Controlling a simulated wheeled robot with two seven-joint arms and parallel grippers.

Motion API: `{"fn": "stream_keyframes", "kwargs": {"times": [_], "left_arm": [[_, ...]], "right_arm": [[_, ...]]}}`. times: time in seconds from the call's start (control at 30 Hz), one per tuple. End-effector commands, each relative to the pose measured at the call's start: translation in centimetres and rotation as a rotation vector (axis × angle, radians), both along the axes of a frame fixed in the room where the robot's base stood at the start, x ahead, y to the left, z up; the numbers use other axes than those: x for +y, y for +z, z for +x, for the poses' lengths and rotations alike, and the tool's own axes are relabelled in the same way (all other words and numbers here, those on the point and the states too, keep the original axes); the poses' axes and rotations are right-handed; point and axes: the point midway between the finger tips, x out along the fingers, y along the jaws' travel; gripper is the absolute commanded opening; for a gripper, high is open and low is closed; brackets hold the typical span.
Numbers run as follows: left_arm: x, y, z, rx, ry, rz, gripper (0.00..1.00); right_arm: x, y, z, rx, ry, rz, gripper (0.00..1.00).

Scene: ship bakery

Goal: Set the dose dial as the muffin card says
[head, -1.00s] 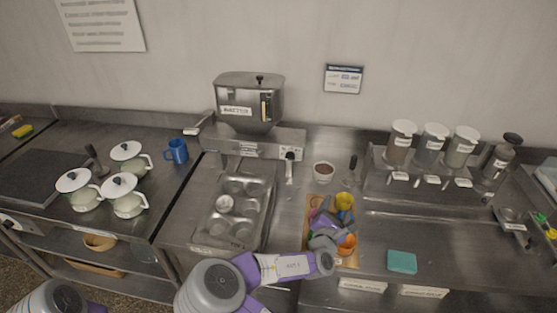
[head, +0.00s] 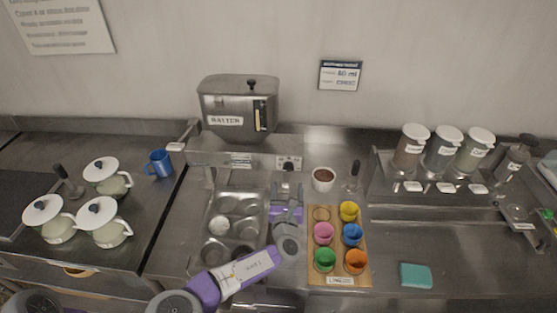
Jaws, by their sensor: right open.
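The dose dial (head: 288,164) is a small dark knob on a pale plate, at the right end of the steel batter dispenser (head: 237,108). Its setting is too small to read. The muffin card (head: 340,75) hangs on the wall to the right of the dispenser; its lines look like an amount in ml and a second word, but they are blurred. My right gripper (head: 286,191) is open and empty just below and in front of the dial, seemingly apart from it. My left gripper is not in view.
The muffin tin (head: 233,242) lies left of my right arm, with a white cup in it. The wooden board (head: 340,281) with several coloured cups stands to the right. A bowl of brown stuff (head: 323,179) is close right of the gripper. The blue mug (head: 159,163) and white-lidded pots stand left.

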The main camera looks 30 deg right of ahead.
Motion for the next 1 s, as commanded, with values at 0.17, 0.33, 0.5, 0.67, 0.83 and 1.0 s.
{"fn": "stream_keyframes", "kwargs": {"times": [0.17,0.33,0.5,0.67,0.83,1.0], "left_arm": [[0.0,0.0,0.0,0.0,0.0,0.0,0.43],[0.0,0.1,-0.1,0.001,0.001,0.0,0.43],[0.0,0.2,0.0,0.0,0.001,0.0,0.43],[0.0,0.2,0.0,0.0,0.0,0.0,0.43],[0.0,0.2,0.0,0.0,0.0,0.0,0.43],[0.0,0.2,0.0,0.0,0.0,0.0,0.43]], "right_arm": [[-0.7,0.0,1.1,-0.001,-0.002,0.003,0.68],[-2.2,0.0,3.4,-0.001,-0.003,0.004,0.68],[-3.4,0.0,5.3,0.0,-0.002,0.002,0.68],[-3.9,0.0,6.3,0.0,-0.001,0.001,0.68],[-4.0,0.0,6.4,0.001,-0.002,0.001,0.68],[-4.0,0.0,6.4,0.0,-0.001,0.001,0.6]]}}
